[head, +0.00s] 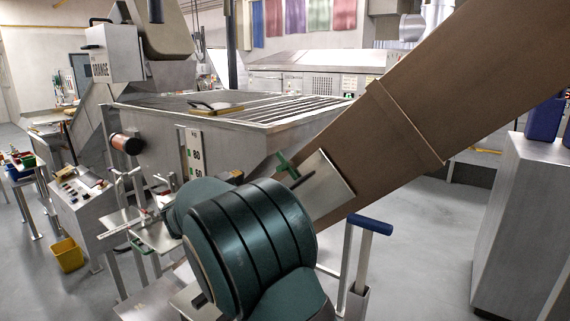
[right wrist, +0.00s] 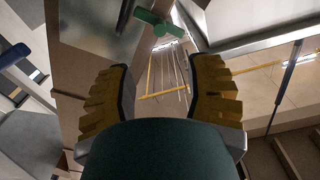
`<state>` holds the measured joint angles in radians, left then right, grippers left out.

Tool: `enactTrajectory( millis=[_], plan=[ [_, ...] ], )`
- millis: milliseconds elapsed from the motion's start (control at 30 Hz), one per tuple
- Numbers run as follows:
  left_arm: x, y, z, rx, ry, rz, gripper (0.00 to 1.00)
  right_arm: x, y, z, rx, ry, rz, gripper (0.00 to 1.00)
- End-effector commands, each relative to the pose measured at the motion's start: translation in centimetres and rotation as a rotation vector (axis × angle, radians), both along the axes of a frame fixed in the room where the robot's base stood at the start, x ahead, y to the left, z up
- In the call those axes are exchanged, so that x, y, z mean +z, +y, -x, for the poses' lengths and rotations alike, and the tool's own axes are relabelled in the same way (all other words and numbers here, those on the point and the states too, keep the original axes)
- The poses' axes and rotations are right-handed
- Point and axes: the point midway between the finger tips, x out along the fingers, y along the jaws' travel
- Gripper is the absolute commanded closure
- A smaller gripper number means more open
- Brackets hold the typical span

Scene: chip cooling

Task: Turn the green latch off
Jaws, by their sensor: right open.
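The green latch (head: 287,164) is a small T-shaped handle beside a metal plate (head: 328,188) on the brown chute. It stands just above my dark teal right wrist in the head view. In the right wrist view the green latch (right wrist: 157,25) shows at the top, ahead of the fingers. My right gripper (right wrist: 164,75) is open and empty, its yellow padded fingers wide apart. The latch is beyond the fingertips, roughly centred between them, and looks apart from both. In the head view my wrist hides most of the fingers. My left gripper is not in view.
The brown chute (head: 420,95) slants across the right. A blue-topped post (head: 370,225) stands right of my wrist. A metal cooling table (head: 250,118) lies behind. A control panel (head: 80,195) and yellow bin (head: 67,254) are at left. Floor is clear between the chute and right cabinet (head: 515,230).

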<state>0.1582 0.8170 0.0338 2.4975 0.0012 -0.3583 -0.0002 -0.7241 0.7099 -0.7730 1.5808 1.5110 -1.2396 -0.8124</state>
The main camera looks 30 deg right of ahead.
Motion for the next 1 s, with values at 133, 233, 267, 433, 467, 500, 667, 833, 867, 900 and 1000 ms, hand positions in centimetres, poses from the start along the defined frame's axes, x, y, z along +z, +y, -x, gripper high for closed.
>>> enactTrajectory(
  millis=[133,233,267,433,467,500,667,833,867,900,1000],
  plan=[
    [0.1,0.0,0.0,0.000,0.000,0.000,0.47,0.0,-1.6,-0.6,-0.005,0.001,0.000,0.48],
    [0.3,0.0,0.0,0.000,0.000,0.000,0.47,0.0,-3.3,-1.3,-0.005,0.000,0.001,0.48],
    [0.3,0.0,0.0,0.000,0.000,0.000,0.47,0.0,-3.9,-1.5,-0.005,0.000,0.001,0.48],
    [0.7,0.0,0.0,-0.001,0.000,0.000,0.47,0.0,-7.0,-2.8,-0.004,0.000,0.001,0.48],
    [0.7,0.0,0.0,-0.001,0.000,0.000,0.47,0.0,-7.6,-3.0,-0.004,0.000,0.001,0.48],
    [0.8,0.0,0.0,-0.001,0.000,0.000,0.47,0.0,-8.3,-3.3,-0.003,0.001,0.001,0.48],
    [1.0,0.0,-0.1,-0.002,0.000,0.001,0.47,0.0,-10.6,-4.3,-0.002,0.002,0.001,0.48],
    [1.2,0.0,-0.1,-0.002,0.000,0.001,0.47,-0.1,-12.0,-5.0,-0.001,0.001,-0.001,0.48],
    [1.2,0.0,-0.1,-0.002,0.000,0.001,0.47,-0.1,-12.2,-5.0,-0.001,0.001,-0.001,0.48],
    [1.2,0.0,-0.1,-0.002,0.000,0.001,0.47,-0.1,-12.3,-5.1,0.000,0.001,-0.001,0.48],
    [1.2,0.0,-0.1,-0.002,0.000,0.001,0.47,-0.1,-12.4,-5.2,0.000,0.000,-0.001,0.48]
  ],
)
